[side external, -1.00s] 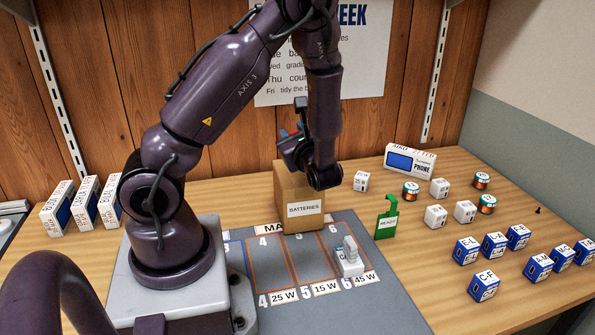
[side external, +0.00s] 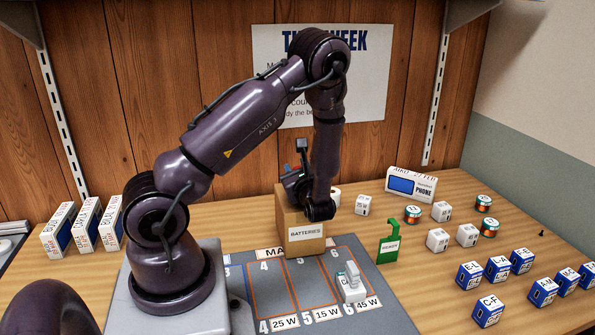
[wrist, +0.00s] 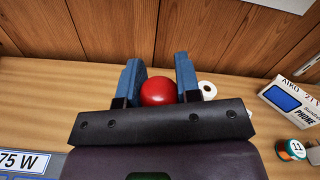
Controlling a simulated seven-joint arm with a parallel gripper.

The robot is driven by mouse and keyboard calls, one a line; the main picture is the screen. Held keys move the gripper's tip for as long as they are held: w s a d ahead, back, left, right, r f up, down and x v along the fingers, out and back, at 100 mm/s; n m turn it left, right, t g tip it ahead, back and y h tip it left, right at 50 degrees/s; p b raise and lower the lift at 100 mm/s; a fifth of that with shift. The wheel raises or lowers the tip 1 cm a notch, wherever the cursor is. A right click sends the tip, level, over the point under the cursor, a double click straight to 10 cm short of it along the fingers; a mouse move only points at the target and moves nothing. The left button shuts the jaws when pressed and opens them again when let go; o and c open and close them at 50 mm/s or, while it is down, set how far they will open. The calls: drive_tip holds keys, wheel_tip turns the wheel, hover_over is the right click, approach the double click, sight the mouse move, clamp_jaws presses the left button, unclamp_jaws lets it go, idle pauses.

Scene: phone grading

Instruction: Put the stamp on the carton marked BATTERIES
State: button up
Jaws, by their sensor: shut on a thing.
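The carton marked BATTERIES (side external: 306,233) stands upright at the back edge of the grey mat. My gripper (wrist: 158,85) is shut on a round red knob (wrist: 158,92), apparently the stamp's handle, held between the two blue fingers. The rest of the stamp is hidden in the wrist view. In the side view my gripper is at the top of the carton and partly covers it. I cannot tell whether the stamp touches the carton. The carton does not show in the wrist view.
A green READY stand (side external: 389,246) is right of the carton. A small pale device (side external: 352,284) stands on the mat in front. Open wood lies left of the carton.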

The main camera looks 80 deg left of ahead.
drive_tip(key=shift+f, duration=0.2)
drive_tip(key=o, duration=0.9)
drive_tip(key=shift+r, duration=0.1)
drive_tip(key=d, duration=1.2)
drive_tip(key=s+d+r+n+t+h, duration=0.2)
drive_tip(key=d+r+n+h, duration=0.2)
drive_tip(key=d+r+h, duration=0.1)
drive_tip(key=s+d+r+n+t+h, duration=0.1)
drive_tip(key=s+d+r+n+h, duration=0.2)
drive_tip(key=d+r+n+h, duration=0.2)
drive_tip(key=s+d+r+n+t+h, duration=0.2)
drive_tip(key=d+r+n+h, duration=0.3)
drive_tip(key=r+h, duration=0.3)
drive_tip(key=shift+s+d+r+t, duration=0.1)
drive_tip(key=shift+s+d+t, duration=0.2)
drive_tip(key=shift+d, duration=0.4)
